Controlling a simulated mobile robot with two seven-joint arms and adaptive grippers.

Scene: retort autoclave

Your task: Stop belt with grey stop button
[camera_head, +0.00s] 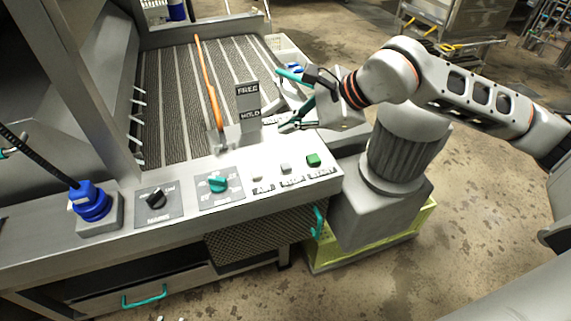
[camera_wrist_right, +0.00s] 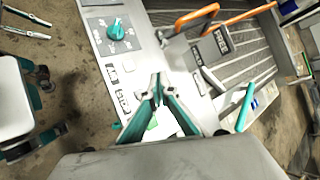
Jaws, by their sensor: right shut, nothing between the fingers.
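The grey button (camera_head: 286,167) is the middle one of three on the control panel (camera_head: 225,210), between a pale button (camera_head: 257,178) and the green button (camera_head: 313,159). My right gripper (camera_head: 287,127) is shut and empty, behind and above the button row and apart from the grey button. In the wrist view my right gripper (camera_wrist_right: 157,79) has its tips together above the panel, beside the STOP label (camera_wrist_right: 123,100). Its fingers partly cover the green button (camera_wrist_right: 152,124).
A teal dial (camera_head: 218,183) and black dial (camera_head: 156,197) sit left of the buttons. A blue knob (camera_head: 92,203) is farther left. The FREE/HOLD plate (camera_head: 248,103) and orange bar (camera_head: 210,90) stand behind, near the ribbed belt (camera_head: 175,95).

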